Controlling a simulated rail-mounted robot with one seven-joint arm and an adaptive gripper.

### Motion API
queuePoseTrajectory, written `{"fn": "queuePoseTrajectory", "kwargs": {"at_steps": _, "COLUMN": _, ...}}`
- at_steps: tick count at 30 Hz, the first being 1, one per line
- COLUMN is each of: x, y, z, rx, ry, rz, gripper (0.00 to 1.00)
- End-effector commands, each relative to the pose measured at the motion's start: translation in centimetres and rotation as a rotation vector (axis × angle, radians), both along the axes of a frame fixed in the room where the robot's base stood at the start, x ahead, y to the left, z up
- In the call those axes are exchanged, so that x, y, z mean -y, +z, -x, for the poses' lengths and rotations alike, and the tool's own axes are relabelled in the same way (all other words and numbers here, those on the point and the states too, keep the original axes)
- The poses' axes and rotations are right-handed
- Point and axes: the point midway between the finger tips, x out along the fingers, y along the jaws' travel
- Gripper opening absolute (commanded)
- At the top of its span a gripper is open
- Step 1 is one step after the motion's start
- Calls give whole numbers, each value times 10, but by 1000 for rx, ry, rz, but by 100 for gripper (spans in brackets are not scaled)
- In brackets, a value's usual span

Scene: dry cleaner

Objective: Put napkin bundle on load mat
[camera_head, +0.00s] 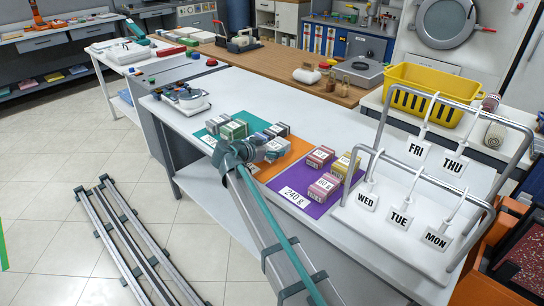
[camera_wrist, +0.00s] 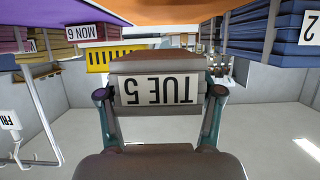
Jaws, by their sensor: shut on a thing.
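My gripper (camera_wrist: 160,98) is shut on a napkin bundle (camera_wrist: 158,89), its two fingers on either side of it in the wrist view. Its pale label reads TUE 5, upside down there. In the head view my gripper (camera_head: 238,154) is over the border of the teal mat (camera_head: 203,134) and the orange mat (camera_head: 295,150); it hides much of what it holds. The purple mat (camera_head: 318,208), with a 240 g label, lies to the right and bears several red and yellowish bundles (camera_head: 325,187). I cannot tell which mat is the load mat.
Several green and grey bundles (camera_head: 233,129) stand on the teal mat. A wire rack (camera_head: 455,100) with day tags stands right of the purple mat. A yellow basket (camera_head: 420,98) is behind it. A scale (camera_head: 188,97) sits at the left table end.

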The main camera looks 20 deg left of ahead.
Motion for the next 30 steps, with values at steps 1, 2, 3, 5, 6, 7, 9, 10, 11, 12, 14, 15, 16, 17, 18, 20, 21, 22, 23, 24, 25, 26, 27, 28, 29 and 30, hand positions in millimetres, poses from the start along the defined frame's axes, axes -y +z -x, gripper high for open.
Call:
{"fn": "queuePoseTrajectory", "kwargs": {"at_steps": 1, "x": -1, "y": -2, "z": -2, "rx": 0, "ry": 0, "rz": 0, "gripper": 29}}
{"fn": "queuePoseTrajectory", "kwargs": {"at_steps": 2, "x": -2, "y": -3, "z": -3, "rx": 0, "ry": 0, "rz": 1, "gripper": 29}}
{"fn": "queuePoseTrajectory", "kwargs": {"at_steps": 3, "x": -3, "y": -6, "z": -5, "rx": -1, "ry": -1, "rz": 1, "gripper": 29}}
{"fn": "queuePoseTrajectory", "kwargs": {"at_steps": 5, "x": -6, "y": -11, "z": -9, "rx": -1, "ry": 0, "rz": 2, "gripper": 29}}
{"fn": "queuePoseTrajectory", "kwargs": {"at_steps": 6, "x": -4, "y": -17, "z": -7, "rx": -1, "ry": 0, "rz": 3, "gripper": 29}}
{"fn": "queuePoseTrajectory", "kwargs": {"at_steps": 7, "x": -4, "y": -22, "z": -7, "rx": -1, "ry": 0, "rz": 3, "gripper": 29}}
{"fn": "queuePoseTrajectory", "kwargs": {"at_steps": 9, "x": -4, "y": -31, "z": -7, "rx": -1, "ry": 1, "rz": 3, "gripper": 29}}
{"fn": "queuePoseTrajectory", "kwargs": {"at_steps": 10, "x": -4, "y": -34, "z": -7, "rx": 0, "ry": 1, "rz": 3, "gripper": 29}}
{"fn": "queuePoseTrajectory", "kwargs": {"at_steps": 11, "x": -4, "y": -37, "z": -7, "rx": 0, "ry": 1, "rz": 2, "gripper": 29}}
{"fn": "queuePoseTrajectory", "kwargs": {"at_steps": 12, "x": -4, "y": -39, "z": -7, "rx": 1, "ry": 0, "rz": 1, "gripper": 29}}
{"fn": "queuePoseTrajectory", "kwargs": {"at_steps": 14, "x": -4, "y": -40, "z": -7, "rx": 1, "ry": 0, "rz": 0, "gripper": 29}}
{"fn": "queuePoseTrajectory", "kwargs": {"at_steps": 15, "x": -4, "y": -40, "z": -7, "rx": 1, "ry": 0, "rz": 0, "gripper": 29}}
{"fn": "queuePoseTrajectory", "kwargs": {"at_steps": 16, "x": -4, "y": -40, "z": -7, "rx": 1, "ry": 0, "rz": 0, "gripper": 29}}
{"fn": "queuePoseTrajectory", "kwargs": {"at_steps": 17, "x": -4, "y": -40, "z": -7, "rx": 1, "ry": 0, "rz": 0, "gripper": 29}}
{"fn": "queuePoseTrajectory", "kwargs": {"at_steps": 18, "x": -4, "y": -40, "z": -7, "rx": 1, "ry": 0, "rz": 0, "gripper": 29}}
{"fn": "queuePoseTrajectory", "kwargs": {"at_steps": 20, "x": -4, "y": -40, "z": -7, "rx": 1, "ry": 0, "rz": 0, "gripper": 29}}
{"fn": "queuePoseTrajectory", "kwargs": {"at_steps": 21, "x": -4, "y": -41, "z": -7, "rx": 1, "ry": 0, "rz": 0, "gripper": 29}}
{"fn": "queuePoseTrajectory", "kwargs": {"at_steps": 22, "x": -4, "y": -42, "z": -7, "rx": 1, "ry": 0, "rz": 0, "gripper": 29}}
{"fn": "queuePoseTrajectory", "kwargs": {"at_steps": 23, "x": -4, "y": -43, "z": -7, "rx": 1, "ry": 0, "rz": 0, "gripper": 29}}
{"fn": "queuePoseTrajectory", "kwargs": {"at_steps": 24, "x": -4, "y": -44, "z": -7, "rx": 1, "ry": 0, "rz": 0, "gripper": 29}}
{"fn": "queuePoseTrajectory", "kwargs": {"at_steps": 25, "x": -4, "y": -43, "z": -7, "rx": 1, "ry": 0, "rz": 0, "gripper": 68}}
{"fn": "queuePoseTrajectory", "kwargs": {"at_steps": 26, "x": -4, "y": -42, "z": -7, "rx": 0, "ry": 0, "rz": 0, "gripper": 73}}
{"fn": "queuePoseTrajectory", "kwargs": {"at_steps": 27, "x": -4, "y": -42, "z": -7, "rx": 0, "ry": 0, "rz": 0, "gripper": 80}}
{"fn": "queuePoseTrajectory", "kwargs": {"at_steps": 28, "x": -4, "y": -42, "z": -7, "rx": 0, "ry": 0, "rz": 0, "gripper": 85}}
{"fn": "queuePoseTrajectory", "kwargs": {"at_steps": 29, "x": -4, "y": -42, "z": -7, "rx": 0, "ry": 0, "rz": 0, "gripper": 90}}
{"fn": "queuePoseTrajectory", "kwargs": {"at_steps": 30, "x": -4, "y": -42, "z": -7, "rx": 0, "ry": 0, "rz": 0, "gripper": 91}}
